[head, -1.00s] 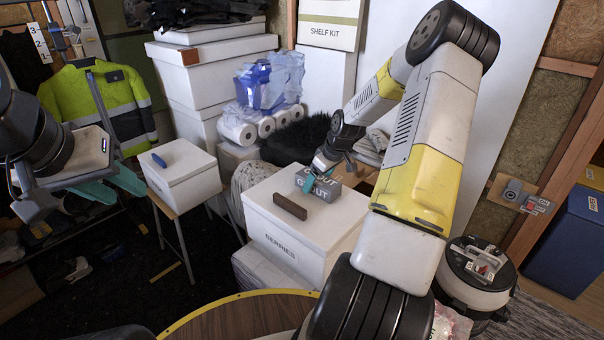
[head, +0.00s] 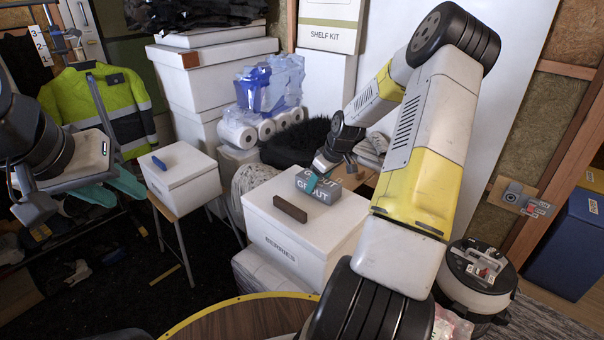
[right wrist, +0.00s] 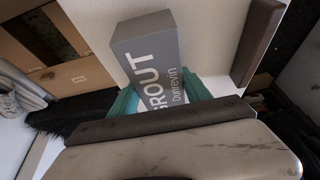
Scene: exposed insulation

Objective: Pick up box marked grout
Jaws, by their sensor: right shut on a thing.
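The grey box marked grout (head: 338,198) is at the top of the white box labelled berries, in the head view. In the right wrist view the grout box (right wrist: 150,50) lies between the teal fingers, its white lettering facing the camera. My right gripper (head: 311,182) is shut on the grout box, one teal finger showing across its left part. Whether the box is clear of the lid I cannot tell. My left gripper (head: 112,187) is at the far left, its teal fingers apart, with nothing seen between them.
A brown block (head: 290,208) lies on the white berries box (head: 268,225), close to the grout box. A smaller white box (head: 185,180) with a blue item (head: 158,163) stands to the left on a stool. A round wooden table (head: 240,318) is in front.

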